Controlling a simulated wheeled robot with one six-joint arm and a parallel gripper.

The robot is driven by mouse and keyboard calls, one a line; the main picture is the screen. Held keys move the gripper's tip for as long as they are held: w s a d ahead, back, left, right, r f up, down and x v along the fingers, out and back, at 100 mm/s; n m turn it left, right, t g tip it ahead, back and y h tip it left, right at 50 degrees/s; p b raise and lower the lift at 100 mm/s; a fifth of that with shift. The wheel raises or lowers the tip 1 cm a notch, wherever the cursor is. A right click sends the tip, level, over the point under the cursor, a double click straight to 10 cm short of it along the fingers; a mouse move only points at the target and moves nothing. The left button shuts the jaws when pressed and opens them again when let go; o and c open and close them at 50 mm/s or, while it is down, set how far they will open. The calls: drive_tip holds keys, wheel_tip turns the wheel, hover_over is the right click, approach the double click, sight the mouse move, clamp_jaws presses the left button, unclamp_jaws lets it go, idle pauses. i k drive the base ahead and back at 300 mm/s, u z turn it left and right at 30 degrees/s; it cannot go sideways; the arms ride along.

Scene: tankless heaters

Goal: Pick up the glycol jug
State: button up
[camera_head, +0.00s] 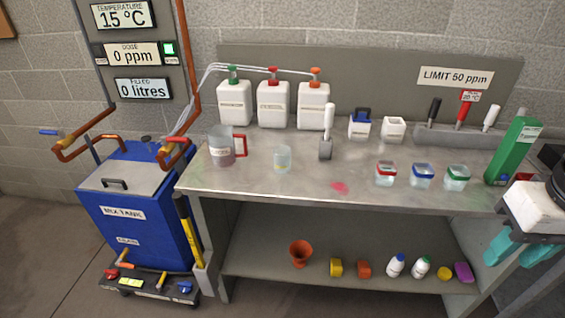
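A clear jug with a red handle (221,149) stands upright at the left end of the steel bench, with some pinkish liquid in it. Three white jugs stand in a row at the back: green-capped (234,103), red-capped (273,104) and orange-capped (313,105). Their labels are too small to read, so I cannot tell which vessel is the glycol jug. My gripper (508,274) is at the far right, low beside the bench's right end, far from all the jugs. Its two teal fingers are apart with nothing seen between them.
A clear beaker (282,159), a white-handled tool (326,143) and lidded tubs (422,176) stand on the bench (290,190). A green container (514,148) stands near my arm. The blue mix tank (140,205) is left. Small items, including an orange funnel (300,253), sit on the lower shelf.

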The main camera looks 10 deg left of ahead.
sight(220, 138)
drive_tip(key=k, duration=0.35)
drive_tip(key=u, duration=1.2)
drive_tip(key=i, duration=1.3)
drive_tip(key=z, duration=0.05)
